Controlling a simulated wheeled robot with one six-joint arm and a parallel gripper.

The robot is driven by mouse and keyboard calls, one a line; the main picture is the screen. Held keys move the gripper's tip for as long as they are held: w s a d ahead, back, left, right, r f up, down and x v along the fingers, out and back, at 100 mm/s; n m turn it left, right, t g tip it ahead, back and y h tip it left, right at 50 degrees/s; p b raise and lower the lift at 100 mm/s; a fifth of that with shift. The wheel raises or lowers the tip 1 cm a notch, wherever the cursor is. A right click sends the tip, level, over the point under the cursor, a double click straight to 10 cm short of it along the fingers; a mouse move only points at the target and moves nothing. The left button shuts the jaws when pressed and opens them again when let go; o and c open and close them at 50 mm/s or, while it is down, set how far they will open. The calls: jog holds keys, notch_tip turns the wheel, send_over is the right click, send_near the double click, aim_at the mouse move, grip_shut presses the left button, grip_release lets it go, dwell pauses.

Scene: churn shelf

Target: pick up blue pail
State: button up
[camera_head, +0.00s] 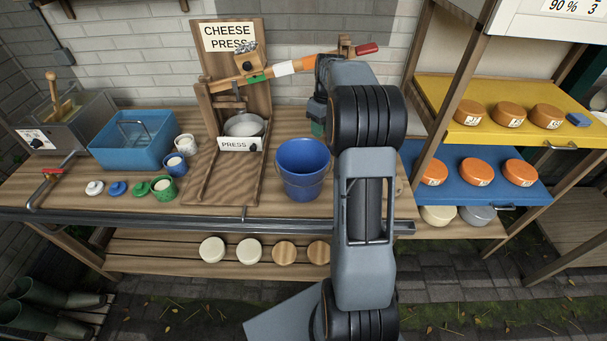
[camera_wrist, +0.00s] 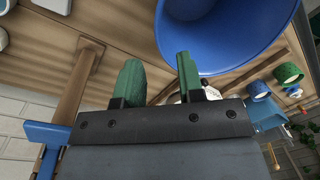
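The blue pail (camera_head: 303,168) stands upright on the wooden bench, just right of the cheese press. Its open top faces up and it looks empty. In the wrist view the pail (camera_wrist: 222,38) fills the top right, with its rim close to the right finger. My gripper (camera_wrist: 158,78) has two green fingers set apart with nothing between them, so it is open. In the head view the gripper (camera_head: 318,118) is mostly hidden behind my arm, above and behind the pail's right side. I cannot tell whether a finger touches the rim.
The cheese press (camera_head: 240,125) with its lever stands left of the pail. Small green (camera_head: 163,188), blue (camera_head: 176,164) and white (camera_head: 186,145) pots and a blue basin (camera_head: 133,142) are further left. A rack post (camera_head: 442,115) and cheese shelves (camera_head: 490,178) stand right.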

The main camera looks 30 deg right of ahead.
aim_at(319, 153)
jog(key=shift+s+a+f+p, duration=0.15)
jog(key=shift+f+p, duration=0.1)
jog(key=shift+f, duration=1.2)
jog(key=shift+a+f+p, duration=0.2)
jog(key=shift+f, duration=1.25)
jog(key=shift+s+a+f+p, duration=0.15)
jog(key=shift+f+p, duration=0.1)
jog(key=shift+f, duration=1.2)
jog(key=shift+c, duration=0.4)
grip_shut()
